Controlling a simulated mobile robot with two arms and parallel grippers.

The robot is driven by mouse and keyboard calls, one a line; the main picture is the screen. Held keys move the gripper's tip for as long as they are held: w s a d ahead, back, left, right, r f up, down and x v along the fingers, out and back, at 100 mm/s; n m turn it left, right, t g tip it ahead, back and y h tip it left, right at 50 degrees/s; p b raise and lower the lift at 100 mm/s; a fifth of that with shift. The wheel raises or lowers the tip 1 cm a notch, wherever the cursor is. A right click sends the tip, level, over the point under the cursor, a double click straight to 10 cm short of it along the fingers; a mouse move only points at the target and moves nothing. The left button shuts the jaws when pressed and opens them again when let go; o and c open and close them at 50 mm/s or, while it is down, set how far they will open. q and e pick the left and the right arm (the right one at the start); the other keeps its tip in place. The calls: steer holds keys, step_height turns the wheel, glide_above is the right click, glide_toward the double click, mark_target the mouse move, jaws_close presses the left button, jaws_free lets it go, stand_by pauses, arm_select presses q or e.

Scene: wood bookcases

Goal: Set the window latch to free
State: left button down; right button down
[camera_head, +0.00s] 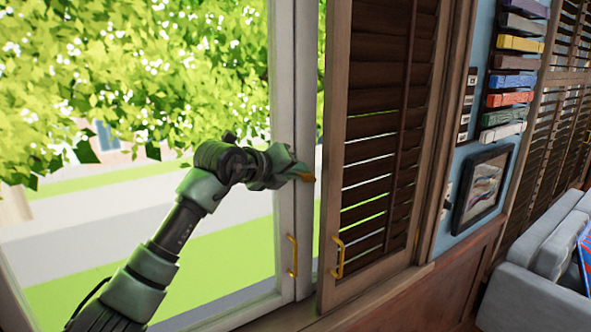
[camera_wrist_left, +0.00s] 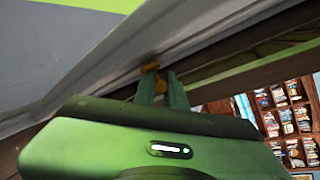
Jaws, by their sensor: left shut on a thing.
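The window latch (camera_head: 307,177) is a small gold-yellow piece on the white window frame (camera_head: 292,110). My left gripper (camera_head: 296,172) reaches it from the left in the head view, with its fingers at the latch. In the left wrist view, my left gripper's fingers (camera_wrist_left: 162,88) are shut on the latch (camera_wrist_left: 150,67), close against the frame. The fingers hide much of the latch, so I cannot tell its exact angle. My right gripper is not in view.
A gold handle (camera_head: 292,256) is on the window frame below the latch. A louvred wooden shutter (camera_head: 385,130) with its own gold handle (camera_head: 338,258) stands just right of the window. A grey sofa (camera_head: 535,275) is at the lower right, below a framed picture (camera_head: 482,188).

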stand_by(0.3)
arm_select(q)
steer(key=c, duration=1.7)
jaws_free()
steer(key=shift+c, duration=0.2)
steer(key=shift+s+a+b, duration=0.35)
steer(key=shift+b, duration=0.15)
steer(key=b+v, duration=0.3)
steer(key=v, duration=0.4)
steer(key=shift+b, duration=0.3)
steer(key=shift+d+r, duration=0.15)
